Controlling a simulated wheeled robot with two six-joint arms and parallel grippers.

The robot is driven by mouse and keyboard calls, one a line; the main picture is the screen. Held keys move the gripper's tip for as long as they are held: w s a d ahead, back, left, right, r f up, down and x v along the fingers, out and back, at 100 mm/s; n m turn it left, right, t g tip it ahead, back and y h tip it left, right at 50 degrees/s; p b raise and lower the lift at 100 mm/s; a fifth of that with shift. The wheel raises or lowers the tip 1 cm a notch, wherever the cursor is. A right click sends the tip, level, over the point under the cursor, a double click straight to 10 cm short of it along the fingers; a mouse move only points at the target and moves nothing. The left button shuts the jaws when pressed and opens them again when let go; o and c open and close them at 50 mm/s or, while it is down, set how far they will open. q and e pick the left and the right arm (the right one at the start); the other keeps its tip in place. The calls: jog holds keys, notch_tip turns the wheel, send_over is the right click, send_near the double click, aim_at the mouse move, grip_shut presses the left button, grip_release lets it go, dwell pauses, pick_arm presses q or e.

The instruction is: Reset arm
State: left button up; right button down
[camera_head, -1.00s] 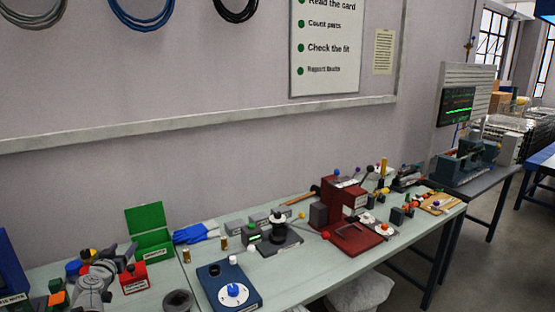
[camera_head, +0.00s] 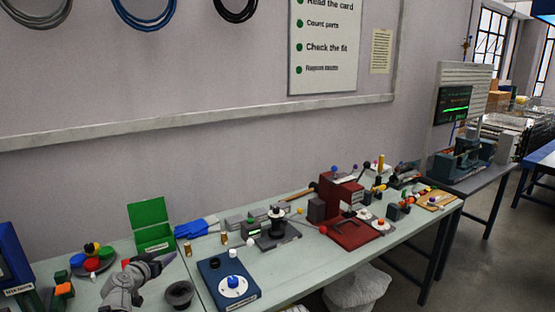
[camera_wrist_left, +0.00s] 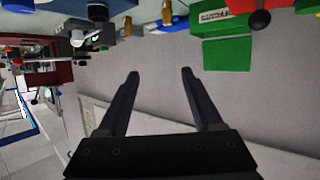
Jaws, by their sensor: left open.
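My left gripper (camera_head: 160,263) comes in from the lower left in the head view, above the left part of the bench. In the left wrist view its two dark fingers (camera_wrist_left: 160,76) are apart, with nothing between them and the pale wall behind. The green box (camera_head: 152,234) with its raised lid stands just behind the gripper, apart from it. In the wrist view the same box (camera_wrist_left: 228,40) appears upside down at the top. A red block (camera_wrist_left: 278,12) sits beside it there. My right gripper is in neither view.
A blue unit with a white dial (camera_head: 232,286) and a dark round cup (camera_head: 179,294) stand near the gripper. A plate of coloured balls (camera_head: 93,262) lies left. A red machine (camera_head: 350,225) stands farther right. The bench (camera_head: 283,277) has bare surface at its front middle.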

pick_arm(q)
jog(key=s+d+f+m+g+h, duration=0.1)
jog(key=s+d+f+g, duration=0.1)
jog(key=d, duration=0.5)
jog(key=s+d+f+m+g+h, duration=0.1)
jog(key=s+d+f+g, duration=0.1)
jog(key=d, duration=0.6)
jog(key=s+d+f+m+g+h, duration=0.1)
jog(key=s+d+f+g, duration=0.2)
jog(key=d, duration=0.4)
jog(key=shift+s+d+f, duration=0.2)
jog(key=shift+s+f, duration=0.6)
jog(key=shift+f, duration=0.05)
jog(key=s+d+f+g+y, duration=0.2)
jog(key=s+d+g, duration=0.1)
jog(key=s, duration=0.7)
jog(key=s+d+f+g+y, duration=0.3)
jog(key=s+d+g, duration=0.1)
jog(key=s, duration=0.6)
jog(key=shift+s+d+f+y, duration=0.15)
jog(key=shift+s+d+y, duration=0.15)
jog(key=shift+d, duration=0.15)
